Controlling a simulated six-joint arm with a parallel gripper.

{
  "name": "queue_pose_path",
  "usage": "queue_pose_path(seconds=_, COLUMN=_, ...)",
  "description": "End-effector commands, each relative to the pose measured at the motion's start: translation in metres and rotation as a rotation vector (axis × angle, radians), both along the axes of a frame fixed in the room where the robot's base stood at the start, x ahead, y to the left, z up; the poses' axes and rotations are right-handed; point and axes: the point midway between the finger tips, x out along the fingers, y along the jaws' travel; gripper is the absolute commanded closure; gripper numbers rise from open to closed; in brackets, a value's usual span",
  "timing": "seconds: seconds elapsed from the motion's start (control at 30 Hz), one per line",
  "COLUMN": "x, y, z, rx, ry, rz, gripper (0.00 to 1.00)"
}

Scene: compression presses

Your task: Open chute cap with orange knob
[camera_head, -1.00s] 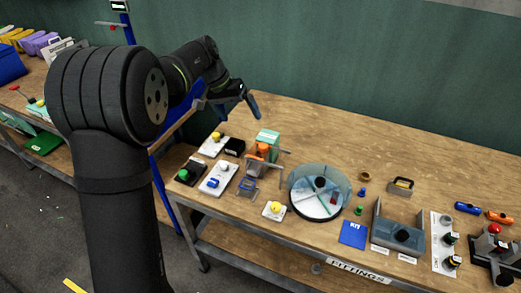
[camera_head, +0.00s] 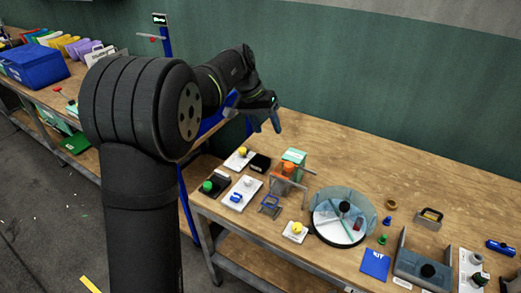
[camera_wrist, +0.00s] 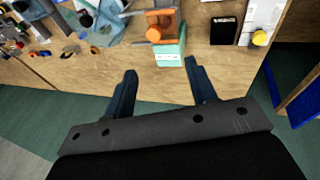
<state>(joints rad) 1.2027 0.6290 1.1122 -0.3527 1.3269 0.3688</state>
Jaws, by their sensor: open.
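An orange knob-like part (camera_head: 289,168) sits in a grey metal frame beside a green-and-white box (camera_head: 296,155) on the wooden bench. I cannot make out a separate cap under the orange part. In the wrist view the orange part (camera_wrist: 158,20) is beyond my fingertips, just past the green-and-white box (camera_wrist: 171,52). My gripper (camera_head: 265,124) is open and empty, up and to the left of the orange part in the head view, above the bench's back edge. Its two dark blue fingers also show in the wrist view (camera_wrist: 160,72), apart with nothing between them.
A round clear bin (camera_head: 340,215) stands right of the orange part. A small blue-wire frame (camera_head: 270,206) and a yellow-button plate (camera_head: 296,230) lie in front. Plates with yellow, green and blue parts lie left. The bench's back right (camera_head: 420,180) is bare.

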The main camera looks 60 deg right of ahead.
Motion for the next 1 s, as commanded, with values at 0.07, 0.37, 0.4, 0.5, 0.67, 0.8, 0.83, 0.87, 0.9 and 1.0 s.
queue_pose_path(seconds=0.07, x=-0.022, y=0.005, z=0.002, rx=-0.001, ry=-0.073, rz=0.044, gripper=0.48)
queue_pose_path(seconds=0.37, x=-0.079, y=0.027, z=0.011, rx=-0.126, ry=-0.307, rz=0.222, gripper=0.48)
queue_pose_path(seconds=0.4, x=-0.083, y=0.028, z=0.011, rx=-0.139, ry=-0.317, rz=0.232, gripper=0.48)
queue_pose_path(seconds=0.5, x=-0.086, y=0.028, z=0.009, rx=-0.156, ry=-0.330, rz=0.245, gripper=0.48)
queue_pose_path(seconds=0.67, x=-0.084, y=0.021, z=-0.009, rx=-0.154, ry=-0.330, rz=0.246, gripper=0.48)
queue_pose_path(seconds=0.8, x=-0.081, y=0.010, z=-0.036, rx=-0.153, ry=-0.329, rz=0.246, gripper=0.48)
queue_pose_path(seconds=0.83, x=-0.080, y=0.008, z=-0.043, rx=-0.152, ry=-0.329, rz=0.246, gripper=0.48)
queue_pose_path(seconds=0.87, x=-0.079, y=0.006, z=-0.049, rx=-0.153, ry=-0.329, rz=0.246, gripper=0.48)
queue_pose_path(seconds=0.9, x=-0.079, y=0.002, z=-0.057, rx=-0.152, ry=-0.329, rz=0.246, gripper=0.48)
queue_pose_path(seconds=1.0, x=-0.076, y=-0.006, z=-0.077, rx=-0.152, ry=-0.329, rz=0.246, gripper=0.48)
